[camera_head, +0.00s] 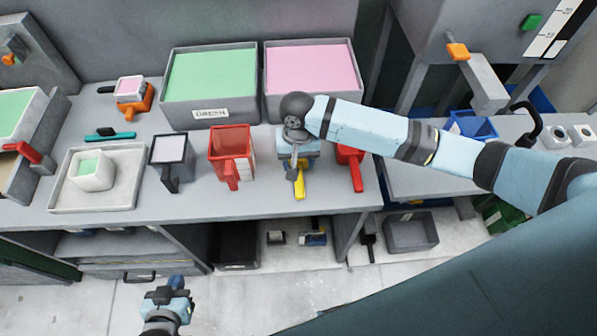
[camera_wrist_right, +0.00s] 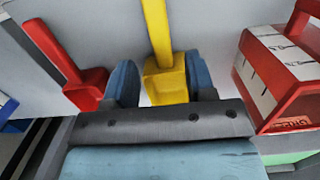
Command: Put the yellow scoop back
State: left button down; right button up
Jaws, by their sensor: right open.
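The yellow scoop (camera_head: 299,188) is on the grey bench, its handle toward the front edge; in the head view my right gripper (camera_head: 297,158) hides most of its cup. In the right wrist view the scoop's cup (camera_wrist_right: 167,85) lies between the two blue fingers (camera_wrist_right: 160,88), with the handle running up and away. My right gripper is open around the cup; I cannot tell whether the fingers touch it. My left gripper (camera_head: 177,289) hangs low in front of the bench, away from the scoop, and its opening is unclear.
A red jug (camera_head: 230,155) stands left of the scoop and a red scoop (camera_head: 352,167) stands close on its right. Bins of green (camera_head: 211,77) and pink (camera_head: 311,72) material stand behind.

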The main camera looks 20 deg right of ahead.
jog(key=r, duration=0.5)
jog(key=shift+w, duration=0.25)
jog(key=shift+f, duration=0.1)
jog(key=s+a+n+t+y, duration=0.2)
jog(key=s+a+n+y, duration=0.15)
jog(key=s, duration=0.65)
jog(key=s+d+n+t+h, duration=0.2)
jog(key=s+d+t+h, duration=0.15)
jog(key=s+d, duration=1)
jog(key=w+a+f+t+y, duration=0.1)
jog(key=w+a+f+t, duration=0.2)
jog(key=f, duration=0.3)
jog(key=w+a+f+t+y, duration=0.1)
jog(key=w+a+f+t, duration=0.2)
jog(key=f, duration=0.4)
jog(key=shift+w+n+y, duration=0.25)
jog(key=shift+n+y, duration=0.05)
jog(key=shift+n, duration=0.05)
jog(key=shift+f+t, duration=0.1)
jog(key=shift+t, duration=0.15)
